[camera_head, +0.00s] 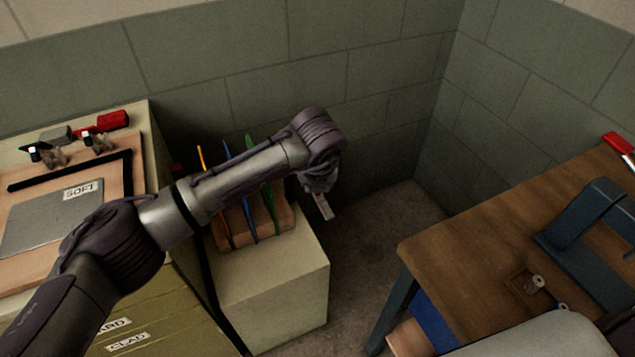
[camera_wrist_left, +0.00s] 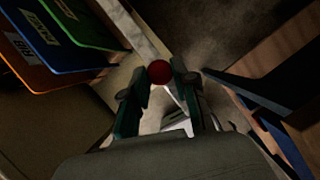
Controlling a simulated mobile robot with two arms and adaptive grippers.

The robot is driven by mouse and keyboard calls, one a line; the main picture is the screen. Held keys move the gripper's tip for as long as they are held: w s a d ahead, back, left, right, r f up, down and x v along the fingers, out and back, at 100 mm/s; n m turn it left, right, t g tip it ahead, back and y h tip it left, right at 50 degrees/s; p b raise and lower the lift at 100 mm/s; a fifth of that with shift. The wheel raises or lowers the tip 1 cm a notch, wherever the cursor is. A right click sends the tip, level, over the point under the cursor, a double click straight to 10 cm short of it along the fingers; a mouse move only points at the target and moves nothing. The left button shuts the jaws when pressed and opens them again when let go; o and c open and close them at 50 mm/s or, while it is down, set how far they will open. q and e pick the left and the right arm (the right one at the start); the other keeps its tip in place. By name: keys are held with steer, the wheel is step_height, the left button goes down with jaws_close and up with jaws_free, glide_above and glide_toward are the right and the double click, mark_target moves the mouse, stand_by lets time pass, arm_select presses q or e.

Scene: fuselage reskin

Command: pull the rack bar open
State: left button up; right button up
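A rack (camera_head: 285,213) with upright orange, blue and green dividers stands on a cream cabinet (camera_head: 270,300). The labelled dividers (camera_wrist_left: 85,22) also show at the upper left of the left wrist view. My left arm reaches across in front of the rack. Its gripper (camera_head: 322,205) hangs just right of the rack, pointing down. In the left wrist view a red round knob (camera_wrist_left: 159,72) sits between the two spread fingertips of my left gripper (camera_wrist_left: 160,84). I cannot tell whether they touch it. The bar itself is not clearly seen. My right gripper is not in view.
A wooden table (camera_head: 480,235) with a blue-grey stand (camera_head: 585,215) is on the right. A drawer cabinet (camera_head: 150,325) with a tray and tools on top is on the left. Bare floor (camera_head: 400,215) lies between, with block walls behind.

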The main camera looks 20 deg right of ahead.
arm_select(q)
steer(key=o, duration=0.4)
steer(key=shift+w+a+f, duration=0.1)
steer(key=shift+r, duration=0.3)
steer(key=v, duration=1.1)
steer(key=shift+r, duration=0.25)
